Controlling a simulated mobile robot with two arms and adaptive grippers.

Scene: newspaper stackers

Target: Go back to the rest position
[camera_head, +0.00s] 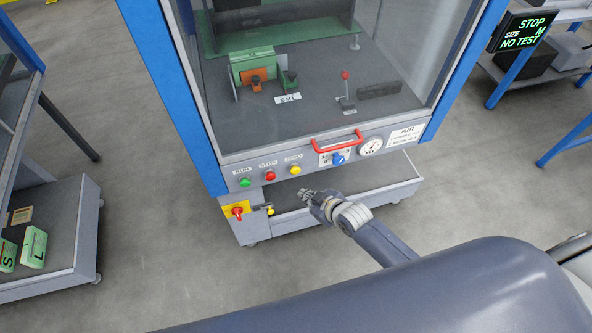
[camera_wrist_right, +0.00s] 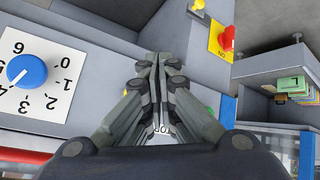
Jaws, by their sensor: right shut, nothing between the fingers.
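My right gripper (camera_head: 306,194) is in front of the machine, below its control panel and over the open tray at its foot. In the right wrist view my right gripper (camera_wrist_right: 153,60) has its fingers together, with nothing between them. My right arm reaches in from the lower right of the head view. My left gripper is not in view.
The machine's panel (camera_head: 256,179) carries buttons, a blue dial (camera_head: 338,158), a gauge (camera_head: 370,146) and a red handle (camera_head: 337,140). A red switch (camera_head: 238,212) is at its lower left. A shelf unit (camera_head: 85,240) stands left. Grey floor (camera_head: 165,220) lies between.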

